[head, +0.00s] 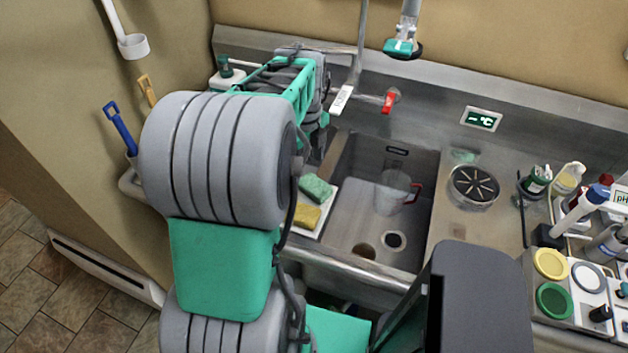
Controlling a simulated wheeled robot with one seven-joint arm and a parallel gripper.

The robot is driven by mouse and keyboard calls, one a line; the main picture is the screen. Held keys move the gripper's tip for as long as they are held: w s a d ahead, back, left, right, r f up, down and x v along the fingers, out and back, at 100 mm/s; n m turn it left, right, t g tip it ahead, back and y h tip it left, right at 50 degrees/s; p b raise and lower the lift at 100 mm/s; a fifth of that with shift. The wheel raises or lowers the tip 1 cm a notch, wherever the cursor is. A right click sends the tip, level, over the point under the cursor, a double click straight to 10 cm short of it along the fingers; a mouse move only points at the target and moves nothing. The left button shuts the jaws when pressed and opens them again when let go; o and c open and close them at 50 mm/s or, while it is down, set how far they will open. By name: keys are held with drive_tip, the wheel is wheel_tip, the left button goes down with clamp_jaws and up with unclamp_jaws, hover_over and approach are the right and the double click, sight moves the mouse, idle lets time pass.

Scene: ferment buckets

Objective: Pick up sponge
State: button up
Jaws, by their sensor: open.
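Two sponges lie on a small white tray (327,208) at the left side of the sink. The green sponge (316,187) is at the back, and the yellow sponge (305,217) is in front of it. My gripper (318,132) is at the far end of my arm, behind and above the sponges, apart from both. It is open, and I see nothing held in it. My arm hides most of it, and its fingertips are hard to make out. My arm also covers the area just left of the tray.
The steel sink (360,225) holds a clear jug (392,192) with a red handle. A faucet (347,80) with a red lever (390,100) stands behind it. A round drain grate (474,186) is to the right. Bottles and a rack (570,290) crowd the far right.

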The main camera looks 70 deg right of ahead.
sight(313, 184)
drive_tip(key=shift+m, duration=0.5)
drive_tip(key=f, duration=0.2)
drive_tip(key=s+f+p, duration=0.1)
drive_tip(key=f, duration=0.2)
drive_tip(key=f+p, duration=0.1)
drive_tip(key=f, duration=0.2)
drive_tip(key=shift+s+d, duration=0.25)
drive_tip(key=shift+d, duration=0.1)
drive_tip(key=shift+c, duration=0.5)
drive_tip(key=c, duration=1.4)
drive_tip(key=shift+r, duration=0.35)
drive_tip(key=shift+c, duration=0.2)
wheel_tip(313, 184, up, 2)
drive_tip(key=shift+r+b, duration=0.25)
drive_tip(key=shift+b, duration=0.05)
drive_tip(key=a+r, duration=0.1)
drive_tip(key=s+a+r+b, duration=0.1)
drive_tip(key=s+a+r, duration=0.1)
drive_tip(key=r, duration=0.1)
drive_tip(key=s+a+r+b, duration=0.2)
drive_tip(key=s+a+r, duration=0.3)
drive_tip(key=a, duration=0.4)
drive_tip(key=shift+r+b, duration=0.35)
drive_tip(key=shift+r, duration=0.1)
drive_tip(key=shift+s, duration=0.1)
